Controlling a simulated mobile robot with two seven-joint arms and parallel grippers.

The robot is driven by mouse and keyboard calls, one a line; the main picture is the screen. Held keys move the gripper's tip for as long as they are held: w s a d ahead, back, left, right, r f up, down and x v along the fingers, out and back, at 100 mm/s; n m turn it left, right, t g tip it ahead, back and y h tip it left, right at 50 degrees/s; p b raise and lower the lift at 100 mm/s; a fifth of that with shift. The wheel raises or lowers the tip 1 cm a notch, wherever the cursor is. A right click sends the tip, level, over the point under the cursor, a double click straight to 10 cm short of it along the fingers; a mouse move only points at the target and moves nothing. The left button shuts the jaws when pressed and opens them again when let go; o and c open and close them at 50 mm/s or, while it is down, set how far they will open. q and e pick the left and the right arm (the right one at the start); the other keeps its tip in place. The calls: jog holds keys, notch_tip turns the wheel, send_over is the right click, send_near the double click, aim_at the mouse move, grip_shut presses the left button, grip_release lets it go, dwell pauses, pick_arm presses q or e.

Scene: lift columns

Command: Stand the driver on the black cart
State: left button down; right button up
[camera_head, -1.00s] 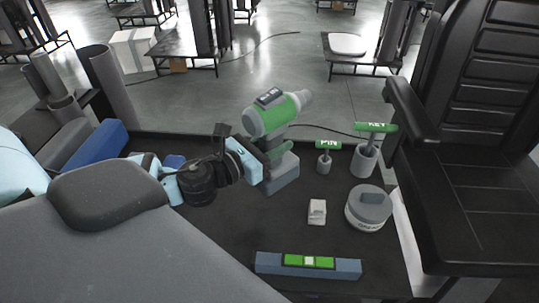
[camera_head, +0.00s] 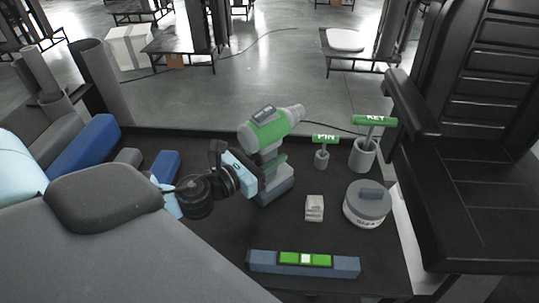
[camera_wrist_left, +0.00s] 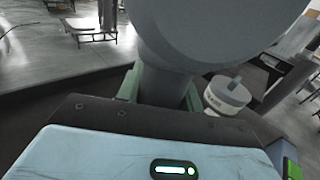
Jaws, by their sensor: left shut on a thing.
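The driver (camera_head: 269,131) is a grey and green drill-shaped tool with a dark grey block base (camera_head: 275,187). It is upright over the black cart (camera_head: 225,228), nose to the right. Its base is at or just above the cart top; I cannot tell if it touches. My left gripper (camera_head: 272,166) comes in from the left and is shut on the driver's handle. In the left wrist view, the green fingers (camera_wrist_left: 160,90) are on both sides of the grey handle (camera_wrist_left: 163,88), below the large grey body. My right gripper is not in view.
Right of the driver stand a PIN holder (camera_head: 322,156), a KEY holder (camera_head: 364,152), a round grey tub (camera_head: 367,205) and a small pale block (camera_head: 314,208). A spirit level (camera_head: 340,266) lies at the near edge. Blue blocks (camera_head: 165,166) are at left.

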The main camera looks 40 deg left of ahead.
pick_arm(q)
jog(key=c, duration=1.2)
grip_release()
jog(key=shift+f, duration=0.1)
jog(key=shift+c, duration=0.2)
jog(key=shift+o, duration=1.6)
